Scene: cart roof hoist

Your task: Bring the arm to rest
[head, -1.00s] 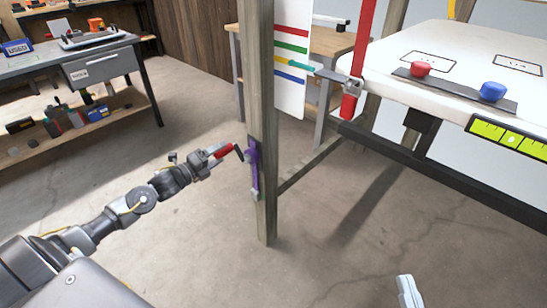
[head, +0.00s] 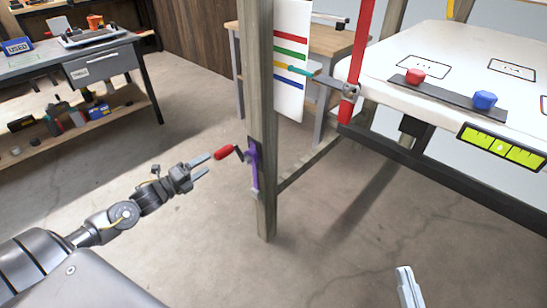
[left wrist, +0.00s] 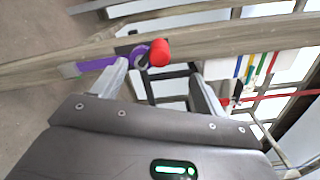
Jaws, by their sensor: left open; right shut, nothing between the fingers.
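My left gripper (head: 204,166) is open. Its fingers point at the red crank handle (head: 224,153) but stand apart from it, just to its left. The handle sits on a black crank arm joined to a purple winch (head: 254,170) on the wooden post (head: 261,120). In the left wrist view the red handle (left wrist: 160,53) shows end-on beyond the open fingers (left wrist: 158,72), with the purple winch part (left wrist: 98,64) to its left. My right gripper (head: 406,278) shows only as pale shut fingers at the bottom edge, with nothing between them.
A white roof panel (head: 450,60) at right carries a red knob (head: 414,76), a blue knob (head: 485,99) and a yellow-green level (head: 503,147). A striped board (head: 291,60) hangs behind the post. A grey workbench (head: 104,65) stands at far left. The floor (head: 190,230) around the left gripper is clear.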

